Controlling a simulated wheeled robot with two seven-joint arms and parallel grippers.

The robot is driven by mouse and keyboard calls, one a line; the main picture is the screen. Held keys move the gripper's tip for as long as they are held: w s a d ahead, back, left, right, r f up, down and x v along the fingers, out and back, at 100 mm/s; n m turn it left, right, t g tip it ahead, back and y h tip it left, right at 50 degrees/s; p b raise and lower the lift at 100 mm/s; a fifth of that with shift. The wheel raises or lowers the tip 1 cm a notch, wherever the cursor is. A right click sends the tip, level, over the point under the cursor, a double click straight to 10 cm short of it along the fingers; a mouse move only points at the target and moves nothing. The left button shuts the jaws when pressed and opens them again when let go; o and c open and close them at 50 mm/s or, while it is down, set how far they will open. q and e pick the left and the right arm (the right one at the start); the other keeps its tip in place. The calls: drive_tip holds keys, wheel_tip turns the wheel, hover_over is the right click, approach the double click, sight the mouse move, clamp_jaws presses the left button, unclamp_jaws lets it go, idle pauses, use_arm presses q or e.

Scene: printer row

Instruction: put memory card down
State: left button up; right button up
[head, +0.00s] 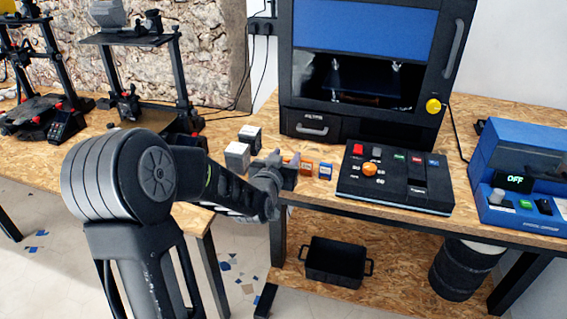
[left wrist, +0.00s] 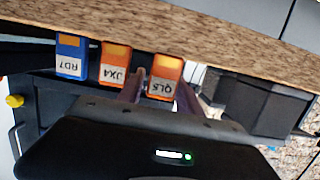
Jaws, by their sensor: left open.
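Three small labelled memory cards stand in a row near the front edge of the wooden table. The blue card RD7 (left wrist: 71,56) and the orange card JX4 (left wrist: 114,63) stand apart from my gripper. The other orange card (left wrist: 166,76), whose label looks like QL5 or QL6, is between the fingers of my left gripper (left wrist: 158,93). The fingers are open, one on each side of it. In the head view the blue card (head: 325,171) and orange JX4 (head: 306,168) show right of my left gripper (head: 282,166), which partly hides the nearest orange card. My right gripper is not in view.
A black control panel (head: 395,183) stands right of the cards, with a large enclosed printer (head: 368,60) behind. A white-faced block (head: 237,156) and a dark block (head: 251,134) stand left of them. A black bin (head: 335,262) sits on the shelf below.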

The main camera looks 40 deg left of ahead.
use_arm(q)
drive_tip(key=shift+w+a+f, duration=0.1)
drive_tip(key=shift+w+a, duration=0.1)
drive_tip(key=shift+w, duration=0.35)
drive_tip(key=shift+c, duration=0.2)
clamp_jaws()
